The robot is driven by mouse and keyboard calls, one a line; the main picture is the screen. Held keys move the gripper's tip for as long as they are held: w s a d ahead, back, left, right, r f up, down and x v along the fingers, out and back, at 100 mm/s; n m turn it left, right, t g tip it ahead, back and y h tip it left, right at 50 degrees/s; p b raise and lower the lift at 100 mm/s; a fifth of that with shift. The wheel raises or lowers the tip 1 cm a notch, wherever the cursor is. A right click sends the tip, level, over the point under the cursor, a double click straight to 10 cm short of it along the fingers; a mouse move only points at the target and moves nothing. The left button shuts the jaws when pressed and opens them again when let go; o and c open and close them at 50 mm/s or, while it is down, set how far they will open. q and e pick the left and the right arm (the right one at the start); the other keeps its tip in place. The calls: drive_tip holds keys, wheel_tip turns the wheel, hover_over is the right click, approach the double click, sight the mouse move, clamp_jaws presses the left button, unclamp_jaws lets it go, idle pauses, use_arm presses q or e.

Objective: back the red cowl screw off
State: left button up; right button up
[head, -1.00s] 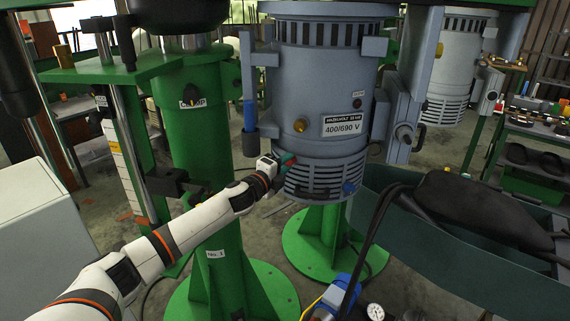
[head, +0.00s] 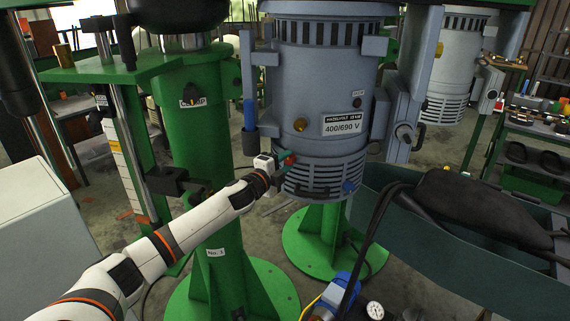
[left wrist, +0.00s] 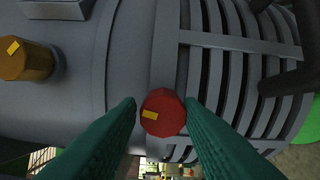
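The red cowl screw (left wrist: 163,112) is a round red head with a small yellow mark, on the grey motor's lower casing beside the slotted cowl (left wrist: 245,75). It shows as a small red spot in the head view (head: 291,160). My left gripper (head: 287,163) is at the left side of the motor (head: 325,85), just at the screw. In the left wrist view its two green fingers (left wrist: 162,104) stand either side of the red head. A thin gap shows at the left finger; the right finger lies close to or against the head. My right gripper is not in view.
A brass knob (left wrist: 27,61) with a yellow mark sits on the casing, also seen in the head view (head: 300,124). A blue fitting (head: 349,186) and a dark handle (head: 313,193) are on the cowl. A green column (head: 205,130) stands left of the motor.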

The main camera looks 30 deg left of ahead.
use_arm(q)
drive_tip(key=o, duration=0.3)
drive_tip(key=shift+r, duration=0.1)
drive_tip(key=shift+s+f, duration=0.25)
drive_tip(key=shift+s, duration=0.05)
drive_tip(key=shift+s+a+r+b, duration=0.1)
drive_tip(key=shift+s+b, duration=1.15)
drive_tip(key=shift+s, duration=1.65)
drive_tip(key=shift+s+a+r+b, duration=0.1)
drive_tip(key=shift+s+b, duration=1.15)
drive_tip(key=shift+s, duration=1.6)
